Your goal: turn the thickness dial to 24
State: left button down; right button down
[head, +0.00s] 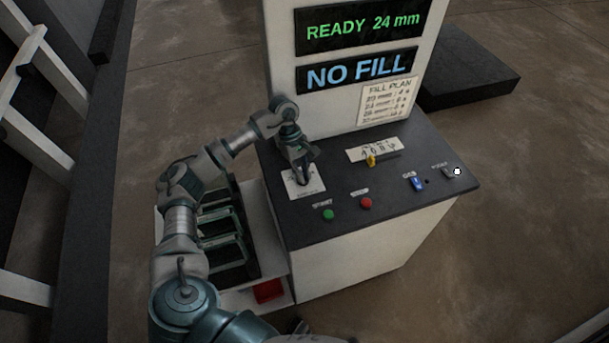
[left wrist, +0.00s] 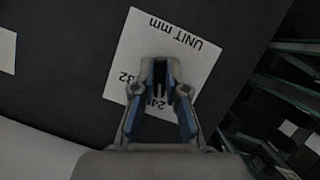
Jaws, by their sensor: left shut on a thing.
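The thickness dial's white plate (head: 290,187) lies at the left of the dark panel top. In the left wrist view the plate (left wrist: 140,45) reads "UNIT mm", with 32 and 24 visible. My left gripper (head: 301,168) reaches down over the plate from above. Its fingers (left wrist: 160,98) are shut on the dark dial knob (left wrist: 160,72), which is mostly hidden between them. The upper display (head: 363,27) reads "READY 24 mm" in green. My right gripper is in neither view.
A lower display (head: 356,71) reads "NO FILL" above a fill plan card (head: 388,101). On the panel are a yellow knob (head: 370,160), a green button (head: 328,214), a red button (head: 366,203) and a blue switch (head: 417,183). A dark rack (head: 225,235) stands left.

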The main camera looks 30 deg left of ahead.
pick_arm(q)
jog(key=shift+w+a+r, duration=0.1)
jog(key=shift+a, duration=0.15)
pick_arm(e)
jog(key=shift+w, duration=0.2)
pick_arm(q)
jog(key=c, duration=1.2)
grip_release()
jog(key=shift+w+a+f, duration=0.1)
jog(key=shift+a+f, duration=0.1)
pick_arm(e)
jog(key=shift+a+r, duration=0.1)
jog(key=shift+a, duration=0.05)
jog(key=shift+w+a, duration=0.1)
pick_arm(q)
notch_tip(320, 180, up, 9)
jog(key=shift+d+f, duration=0.1)
jog(key=shift+a+r, duration=0.35)
jog(key=shift+r, duration=0.15)
jog(key=shift+d+r, duration=0.1)
jog(key=shift+d, duration=0.05)
